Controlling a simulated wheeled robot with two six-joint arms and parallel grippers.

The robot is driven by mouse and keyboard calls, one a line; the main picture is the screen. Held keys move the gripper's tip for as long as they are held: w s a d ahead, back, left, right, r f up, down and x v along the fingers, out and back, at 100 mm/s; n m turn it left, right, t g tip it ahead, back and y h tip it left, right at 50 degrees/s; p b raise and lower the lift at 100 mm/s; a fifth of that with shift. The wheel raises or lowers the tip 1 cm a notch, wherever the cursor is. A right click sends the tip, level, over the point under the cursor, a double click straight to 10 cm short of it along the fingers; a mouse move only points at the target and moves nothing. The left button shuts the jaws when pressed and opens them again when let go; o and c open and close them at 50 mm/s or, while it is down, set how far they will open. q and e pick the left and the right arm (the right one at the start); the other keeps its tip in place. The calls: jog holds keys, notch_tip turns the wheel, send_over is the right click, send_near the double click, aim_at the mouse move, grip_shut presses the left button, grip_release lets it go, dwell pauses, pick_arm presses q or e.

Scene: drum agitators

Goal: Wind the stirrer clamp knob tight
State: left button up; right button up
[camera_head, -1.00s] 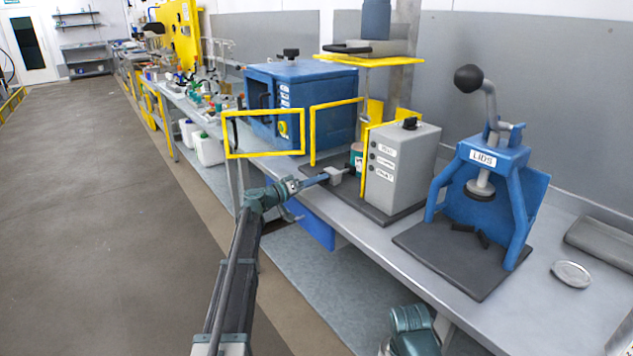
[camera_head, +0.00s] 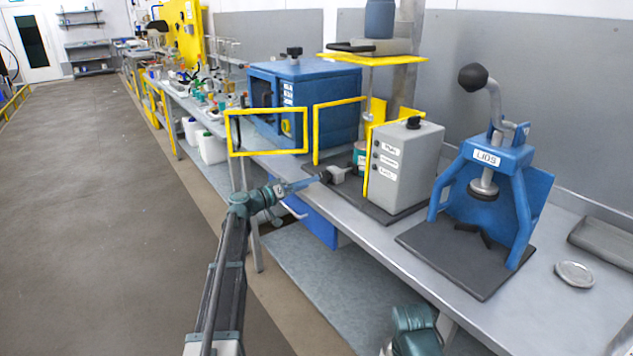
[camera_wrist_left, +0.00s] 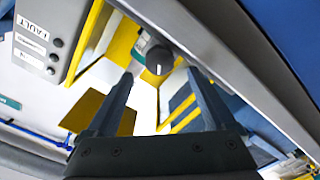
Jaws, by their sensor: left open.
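The clamp knob (camera_head: 325,176) is small, round and dark. It sits on the front end of a small grey clamp block (camera_head: 338,172), beside the grey stirrer box. My left gripper (camera_head: 312,181) reaches up to it from the left. In the left wrist view the knob (camera_wrist_left: 158,59) shows end-on with a pale mark on its face. The open fingers (camera_wrist_left: 160,76) point at it, one tip on each side and a little short of it. I see no clear contact. My right gripper is out of view; only part of that arm shows at the bottom.
The grey control box (camera_head: 402,168) stands right of the knob, with yellow guard frames (camera_head: 266,153) close to the left. A green can (camera_head: 360,155) is partly hidden behind the guard. A blue lid press (camera_head: 487,180) stands farther right. The floor in front is clear.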

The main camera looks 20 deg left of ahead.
pick_arm(q)
jog(key=v, duration=0.8)
jog(key=shift+s+a, duration=0.15)
jog(key=shift+s, duration=0.1)
